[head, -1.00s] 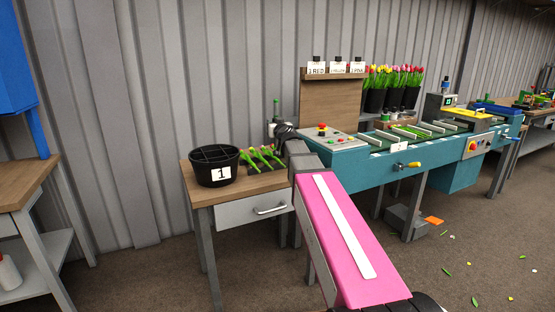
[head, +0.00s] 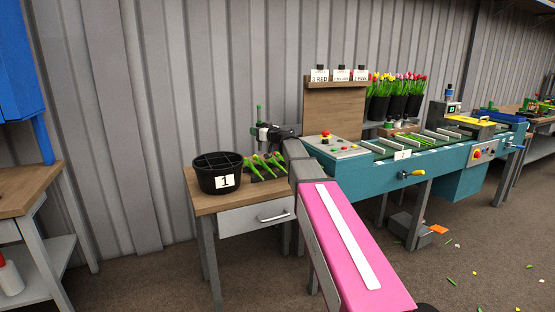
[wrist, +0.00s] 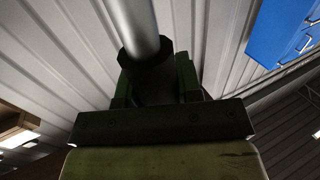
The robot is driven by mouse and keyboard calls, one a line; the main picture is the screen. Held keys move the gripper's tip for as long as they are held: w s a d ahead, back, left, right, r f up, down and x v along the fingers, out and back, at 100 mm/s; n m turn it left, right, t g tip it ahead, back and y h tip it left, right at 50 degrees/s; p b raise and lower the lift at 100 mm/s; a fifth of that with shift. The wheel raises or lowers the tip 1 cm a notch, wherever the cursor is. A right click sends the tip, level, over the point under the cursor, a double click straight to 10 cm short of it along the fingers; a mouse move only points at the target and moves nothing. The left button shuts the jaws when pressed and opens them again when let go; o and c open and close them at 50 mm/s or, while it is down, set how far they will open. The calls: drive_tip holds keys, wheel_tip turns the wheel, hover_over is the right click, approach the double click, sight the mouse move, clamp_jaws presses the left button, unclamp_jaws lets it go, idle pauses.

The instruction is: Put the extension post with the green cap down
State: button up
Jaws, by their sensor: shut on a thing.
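In the wrist view the post shows as a pale metal tube (wrist: 138,28) with a dark collar, held between the jaws of my gripper (wrist: 155,78). The green cap is out of the wrist view. The lower end of the post is hidden in the head view, and I cannot tell whether it touches anything.
A black bucket (head: 216,181) marked 1 stands on the table's left part, with tulip bunches (head: 265,168) beside it. The teal conveyor machine (head: 385,180) is on the right. A wooden bench (head: 25,190) stands at the far left. The corrugated wall is close behind.

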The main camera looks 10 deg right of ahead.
drive_tip(key=shift+s+d+f, duration=0.85)
drive_tip(key=shift+d+f, duration=0.4)
drive_tip(key=shift+f, duration=0.35)
drive_tip(key=shift+s+d+f, duration=0.8)
drive_tip(key=shift+d+f, duration=0.5)
drive_tip(key=shift+f, duration=0.25)
drive_tip(key=shift+s+d+f, duration=0.85)
drive_tip(key=shift+d+f, duration=0.4)
drive_tip(key=shift+f, duration=0.35)
drive_tip(key=shift+f, duration=0.6)
drive_tip(key=o, duration=1)
